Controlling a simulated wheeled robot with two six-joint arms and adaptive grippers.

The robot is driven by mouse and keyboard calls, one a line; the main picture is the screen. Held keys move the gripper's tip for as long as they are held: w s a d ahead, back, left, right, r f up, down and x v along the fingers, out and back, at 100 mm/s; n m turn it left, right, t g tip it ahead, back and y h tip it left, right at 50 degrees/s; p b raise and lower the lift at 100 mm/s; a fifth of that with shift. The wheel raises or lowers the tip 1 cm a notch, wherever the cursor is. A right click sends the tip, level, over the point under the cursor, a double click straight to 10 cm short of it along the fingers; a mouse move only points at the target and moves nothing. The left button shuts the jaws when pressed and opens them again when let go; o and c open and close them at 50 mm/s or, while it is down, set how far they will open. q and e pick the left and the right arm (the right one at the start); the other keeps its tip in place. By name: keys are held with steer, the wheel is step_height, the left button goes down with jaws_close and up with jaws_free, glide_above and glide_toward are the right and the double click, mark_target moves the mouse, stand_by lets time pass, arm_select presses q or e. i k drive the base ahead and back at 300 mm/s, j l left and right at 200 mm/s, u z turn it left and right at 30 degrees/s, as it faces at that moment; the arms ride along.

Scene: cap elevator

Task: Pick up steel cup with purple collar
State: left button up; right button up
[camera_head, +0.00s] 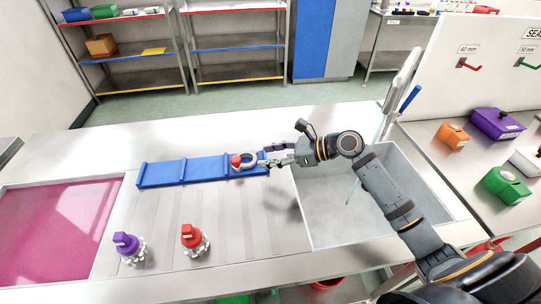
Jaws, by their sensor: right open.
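A steel cup with a purple collar or top (127,243) stands on the steel counter at the front left. A similar steel piece with a red top (194,238) stands to its right. My right gripper (264,160) is open at the right end of a blue tray (165,173), far from the purple one, up and to the right of it. Right at its fingertips is a small red and steel piece (238,162) on the tray. I cannot tell whether the fingers touch it. My left gripper is not in view.
A sink (335,225) with a tall tap lies under my right arm. A pink panel (50,225) covers the left end of the counter. Purple, orange and green boxes (505,185) stand on the right bench. The ribbed counter between the blue tray and the two front pieces is clear.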

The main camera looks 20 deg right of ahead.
mark_target(132, 249)
steer(key=k, duration=1.5)
